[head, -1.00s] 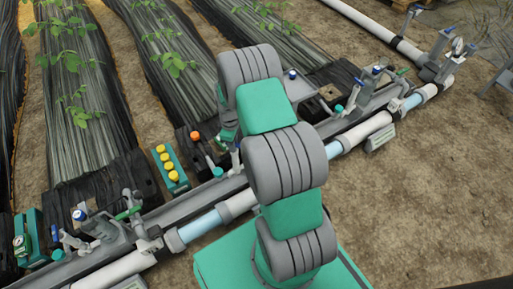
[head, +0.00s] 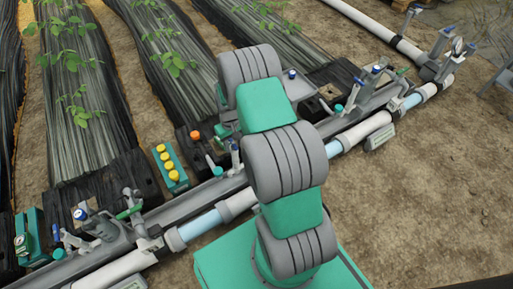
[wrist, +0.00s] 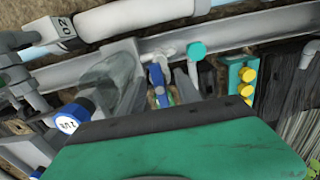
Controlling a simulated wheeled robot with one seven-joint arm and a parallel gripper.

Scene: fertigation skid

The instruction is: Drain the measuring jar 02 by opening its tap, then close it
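A clear measuring jar (wrist: 110,72), lying slanted in the wrist view, is beside a grey pipe clamp tagged 02 (wrist: 65,32). A blue tap handle (wrist: 158,80) on a pale fitting is just right of the jar. The green body of my gripper (wrist: 185,150) fills the bottom of the wrist view, close below the jar and tap. Its fingers do not show, so I cannot tell whether they are open or touch the tap. In the head view my arm hides the jar and my gripper.
A teal knob (wrist: 197,50) and a green box with yellow buttons (head: 170,168) are near the tap. A blue-capped part (wrist: 72,116) is left of my gripper. The long pipe (head: 205,222) crosses the head view. Bare soil (head: 430,215) is free at right.

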